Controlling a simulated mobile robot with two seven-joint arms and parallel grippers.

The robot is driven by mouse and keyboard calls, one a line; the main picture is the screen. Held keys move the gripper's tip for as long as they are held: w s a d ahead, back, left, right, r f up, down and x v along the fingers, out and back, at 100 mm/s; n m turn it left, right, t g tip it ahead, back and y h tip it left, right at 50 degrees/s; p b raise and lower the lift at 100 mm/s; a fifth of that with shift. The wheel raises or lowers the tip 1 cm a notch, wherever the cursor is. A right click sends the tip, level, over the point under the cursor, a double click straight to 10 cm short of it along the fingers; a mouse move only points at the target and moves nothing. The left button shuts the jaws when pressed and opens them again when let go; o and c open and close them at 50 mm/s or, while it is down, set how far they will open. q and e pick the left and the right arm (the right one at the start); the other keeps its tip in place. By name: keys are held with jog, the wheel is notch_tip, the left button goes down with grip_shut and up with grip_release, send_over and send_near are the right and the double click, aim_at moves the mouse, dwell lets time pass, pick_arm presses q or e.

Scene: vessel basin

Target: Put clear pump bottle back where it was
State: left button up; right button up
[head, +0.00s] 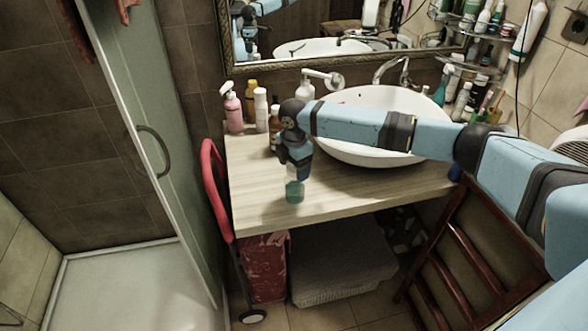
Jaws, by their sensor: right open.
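A small clear, green-tinted bottle (294,191) stands upright on the wooden counter (257,213), near its front edge and left of the basin. I take it for the clear pump bottle; its top is hidden by my right gripper. My right gripper (296,172) points down directly over the bottle. Its jaws are open, and the fingers are too small to tell whether they touch it. My left gripper is not in view.
A white vessel basin (378,154) fills the counter's middle and right, under my right arm. A pink spray bottle (233,110) and other bottles stand at the back left. The front left counter is clear. A glass shower door (155,120) stands at left.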

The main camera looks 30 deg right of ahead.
notch_tip(320, 180, up, 10)
jog(key=shift+r+b, duration=0.25)
jog(key=shift+b, duration=0.15)
jog(key=s+a+f+m+t+y, duration=0.25)
jog(key=s+a+f, duration=0.35)
jog(key=a+f, duration=0.4)
jog(key=s+a+f+m+t+y, duration=0.2)
jog(key=s+a+f+m+y, duration=0.15)
jog(key=s+a+f, duration=0.65)
jog(key=s+d+f+m+t+h, duration=0.1)
jog(key=s+d+f+m+t, duration=0.1)
jog(key=s, duration=0.3)
jog(key=s+d+f+m+t, duration=0.2)
jog(key=s+d+f+m, duration=0.1)
jog(key=s+m, duration=0.2)
jog(key=s+d+f+m+t+h, duration=0.1)
jog(key=s+d+f+m+t, duration=0.1)
jog(key=s, duration=0.5)
jog(key=shift+d+f+m+h, duration=0.35)
jog(key=shift+d+m, duration=0.1)
jog(key=shift+m, duration=0.35)
jog(key=shift+t, duration=0.25)
notch_tip(320, 180, up, 7)
jog(key=p, duration=0.6)
jog(key=shift+d+f+p, duration=0.15)
jog(key=shift+f+p, duration=0.05)
jog(key=shift+p, duration=0.2)
